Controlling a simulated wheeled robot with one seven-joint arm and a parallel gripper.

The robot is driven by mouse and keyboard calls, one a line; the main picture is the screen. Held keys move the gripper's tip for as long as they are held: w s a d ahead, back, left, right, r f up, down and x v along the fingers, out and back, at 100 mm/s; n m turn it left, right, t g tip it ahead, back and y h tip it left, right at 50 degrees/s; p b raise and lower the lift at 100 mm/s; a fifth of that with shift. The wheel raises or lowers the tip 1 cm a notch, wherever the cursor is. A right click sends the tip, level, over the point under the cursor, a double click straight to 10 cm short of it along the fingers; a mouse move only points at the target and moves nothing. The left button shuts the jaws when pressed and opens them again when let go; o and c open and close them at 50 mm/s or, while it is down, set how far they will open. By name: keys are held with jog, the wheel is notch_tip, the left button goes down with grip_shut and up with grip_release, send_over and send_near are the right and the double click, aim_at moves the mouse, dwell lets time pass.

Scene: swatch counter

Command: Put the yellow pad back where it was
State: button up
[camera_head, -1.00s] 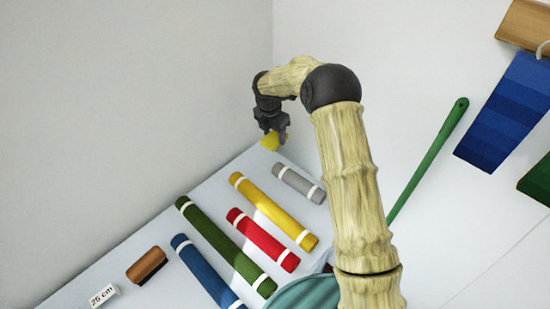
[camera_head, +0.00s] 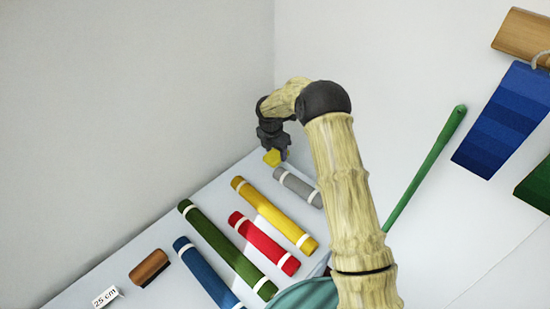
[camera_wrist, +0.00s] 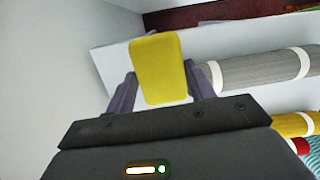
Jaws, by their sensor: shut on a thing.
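The yellow pad (camera_wrist: 158,68) is held between the two fingers of my gripper (camera_wrist: 163,85) in the wrist view, its broad face toward the camera. In the head view the yellow pad (camera_head: 272,157) shows under my gripper (camera_head: 275,150), near the far corner of the pale counter (camera_head: 110,262). My gripper is shut on the pad. I cannot tell whether the pad's lower edge touches the counter.
A grey roll (camera_head: 298,187) lies close to the pad, with yellow (camera_head: 273,215), red (camera_head: 263,243), green (camera_head: 227,248) and blue (camera_head: 206,272) rolls nearer. A wooden brush (camera_head: 149,267) and a "25 cm" tag (camera_head: 105,297) are at left. Walls stand behind the counter.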

aim_at(275, 155)
jog(key=shift+f+p, duration=0.55)
jog(key=shift+f, duration=1.35)
jog(key=shift+f, duration=0.1)
jog(key=o, duration=0.9)
jog(key=shift+f, duration=0.15)
jog(key=r+b, duration=0.1)
jog(key=r, duration=0.5)
jog(key=r+b, duration=0.2)
jog(key=r, duration=0.3)
jog(key=s+r+b, duration=0.1)
jog(key=r, duration=0.5)
jog(key=shift+a+r, duration=0.25)
jog(key=shift+r, duration=0.05)
jog(key=shift+s, duration=0.1)
